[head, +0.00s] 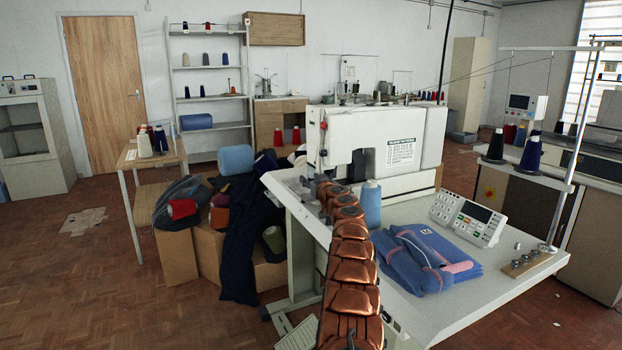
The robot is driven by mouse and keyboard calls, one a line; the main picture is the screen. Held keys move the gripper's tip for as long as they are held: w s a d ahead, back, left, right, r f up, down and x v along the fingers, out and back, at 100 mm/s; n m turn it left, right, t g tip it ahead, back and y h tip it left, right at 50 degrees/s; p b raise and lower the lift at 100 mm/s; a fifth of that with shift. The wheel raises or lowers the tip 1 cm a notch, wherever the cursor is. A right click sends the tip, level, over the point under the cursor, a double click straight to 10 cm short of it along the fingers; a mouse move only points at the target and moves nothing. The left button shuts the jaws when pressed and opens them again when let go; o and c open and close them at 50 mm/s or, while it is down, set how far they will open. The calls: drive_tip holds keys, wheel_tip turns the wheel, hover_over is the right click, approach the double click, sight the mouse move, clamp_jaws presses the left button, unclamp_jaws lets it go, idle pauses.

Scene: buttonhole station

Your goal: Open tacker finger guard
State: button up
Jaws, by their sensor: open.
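The tacker (345,137) is a white sewing machine with a green-headed label, standing on a pale work table (480,305). My copper-coloured arm reaches from the bottom of the head view up to the left end of the machine head. My gripper (311,187) is at the far end of the arm, beside the needle area and low on the machine. It is small and dark here, mostly covered by my arm, and is open. The finger guard cannot be made out; the needle area is hidden behind my arm and gripper. I cannot tell whether they touch.
A blue thread cone (371,204) stands close to the right of my arm. Folded blue garments (425,258) and a control panel (468,217) lie farther right. Boxes with dark cloth (238,235) crowd the table's left side. A thread stand (570,165) rises at the right.

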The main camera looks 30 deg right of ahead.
drive_tip(key=shift+w+f, duration=0.15)
drive_tip(key=shift+w, duration=0.05)
idle(0.3)
